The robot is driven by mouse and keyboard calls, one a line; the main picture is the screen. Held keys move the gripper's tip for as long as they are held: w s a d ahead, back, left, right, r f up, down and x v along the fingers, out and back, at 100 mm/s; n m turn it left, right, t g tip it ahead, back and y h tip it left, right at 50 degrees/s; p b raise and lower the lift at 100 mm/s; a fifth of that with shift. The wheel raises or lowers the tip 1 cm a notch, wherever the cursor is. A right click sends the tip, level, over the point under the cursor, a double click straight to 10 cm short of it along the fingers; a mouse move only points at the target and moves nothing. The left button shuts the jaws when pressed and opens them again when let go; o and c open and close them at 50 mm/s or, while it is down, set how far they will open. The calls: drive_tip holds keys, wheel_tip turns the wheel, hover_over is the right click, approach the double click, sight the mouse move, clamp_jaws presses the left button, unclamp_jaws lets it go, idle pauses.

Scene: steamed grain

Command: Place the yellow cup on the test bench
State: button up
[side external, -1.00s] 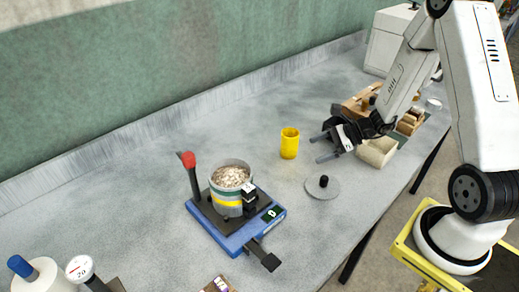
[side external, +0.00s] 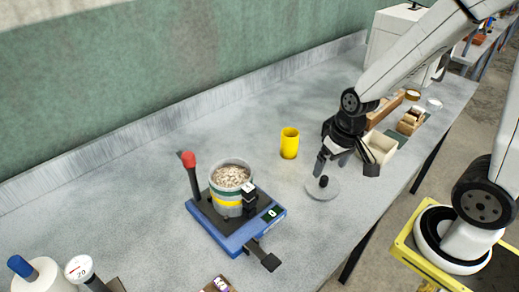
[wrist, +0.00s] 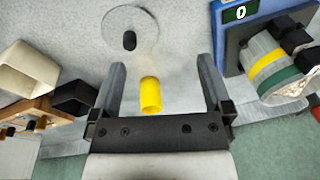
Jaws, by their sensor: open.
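The yellow cup (side external: 289,143) stands upright on the grey bench top (side external: 130,175), toward the back. In the wrist view the yellow cup (wrist: 151,95) shows between the two fingers, and I cannot tell its distance from them. My gripper (side external: 340,172) is open and empty, pointing down to the right of the cup and above the clear round lid. It also shows in the wrist view (wrist: 162,72) with its fingers wide apart. The blue test device (side external: 238,232) has a pot of grain (side external: 231,190) with yellow and green bands on it.
The clear lid (side external: 322,191) with a black knob lies flat on the bench. A cream open box (side external: 378,148) and wooden trays (side external: 408,122) stand to the right. A red-knobbed lever (side external: 190,170) rises from the blue device. The bench left of the cup is clear.

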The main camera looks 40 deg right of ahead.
drive_tip(key=n, duration=0.1)
drive_tip(key=r+n, duration=0.1)
drive_tip(key=t, duration=0.1)
drive_tip(key=shift+w+a+r+n+h, duration=0.25)
drive_tip(key=shift+a+n+h, duration=0.05)
drive_tip(key=shift+a+n, duration=0.1)
